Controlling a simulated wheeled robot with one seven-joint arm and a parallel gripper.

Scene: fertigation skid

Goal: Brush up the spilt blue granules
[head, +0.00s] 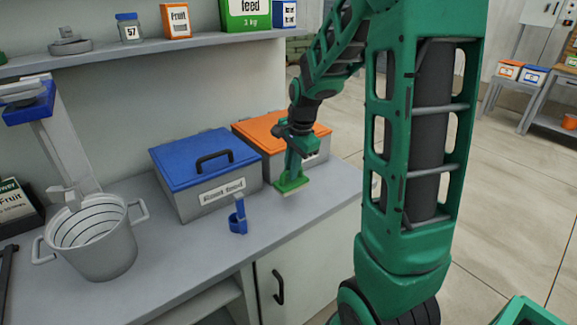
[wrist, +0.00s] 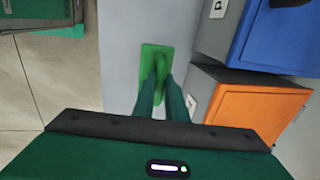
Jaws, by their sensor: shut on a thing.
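My gripper (head: 291,163) is shut on a green brush (head: 290,184) and holds it over the counter in front of the orange-lidded box. In the wrist view the brush (wrist: 152,58) has a flat green block with a handle between my fingers (wrist: 161,92). I cannot tell whether its bristles touch the counter. No blue granules can be made out in either view; my arm and the brush hide part of the counter. A small blue scoop (head: 238,222) stands on the counter to the left of the brush.
A blue-lidded box (head: 205,172) labelled "Root feed" and an orange-lidded box (head: 262,130) stand along the wall. A grey bucket (head: 97,240) is at the left. The counter (head: 190,255) is clear near its front edge.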

